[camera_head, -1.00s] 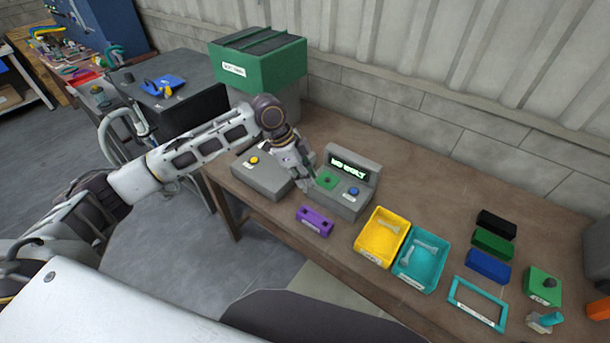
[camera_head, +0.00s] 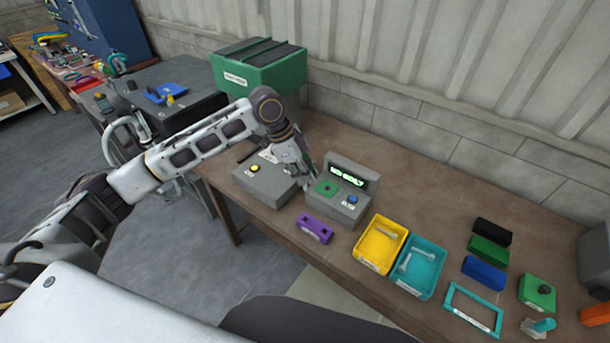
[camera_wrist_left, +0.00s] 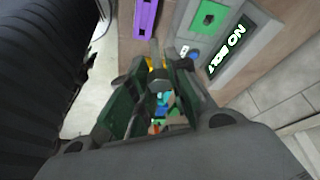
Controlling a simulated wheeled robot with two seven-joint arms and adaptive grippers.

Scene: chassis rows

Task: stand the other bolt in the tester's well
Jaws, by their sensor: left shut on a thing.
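The grey tester (camera_head: 338,207) stands on the bench with a lit "NO BOLT" display, a blue button and a green plate around its well (camera_head: 326,188). The green plate also shows at the top of the left wrist view (camera_wrist_left: 208,16). My left gripper (camera_head: 309,184) is just left of the well, above the tester's left edge. It is shut on a small grey thing, probably a bolt (camera_wrist_left: 154,50), mostly hidden by the fingers. A pale bolt (camera_head: 386,232) lies in the yellow tray, and at least one more (camera_head: 415,257) lies in the teal tray. My right gripper is out of view.
A grey box with a yellow button (camera_head: 262,184) is left of the tester. A purple block with holes (camera_head: 314,228) lies in front. The yellow tray (camera_head: 359,263) and teal tray (camera_head: 408,288) are to the right, then coloured blocks (camera_head: 484,270) and a teal frame (camera_head: 471,312).

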